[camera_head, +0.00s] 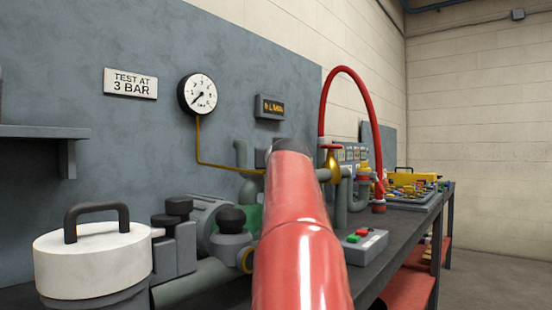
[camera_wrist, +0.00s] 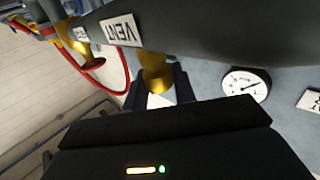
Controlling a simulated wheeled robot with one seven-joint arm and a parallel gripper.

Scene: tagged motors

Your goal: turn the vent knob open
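In the wrist view a white VENT label (camera_wrist: 120,30) sits on a dark grey pipe (camera_wrist: 215,30). A brass-coloured vent fitting (camera_wrist: 155,78) sticks out of the pipe beside the label. My gripper (camera_wrist: 160,90) has its two dark fingers on either side of this fitting. I cannot tell whether the fingers touch it or a gap remains. The knob's far side and turn position are hidden. In the head view my red arm covers the gripper and the vent area.
A round gauge (camera_head: 198,94) hangs on the grey panel near a TEST AT 3 BAR sign (camera_head: 131,83) and a small display (camera_head: 269,107). A red-handled brass valve (camera_head: 331,160), red hose (camera_head: 322,105), button box (camera_head: 362,246) and white-lidded pot (camera_head: 92,262) crowd the bench.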

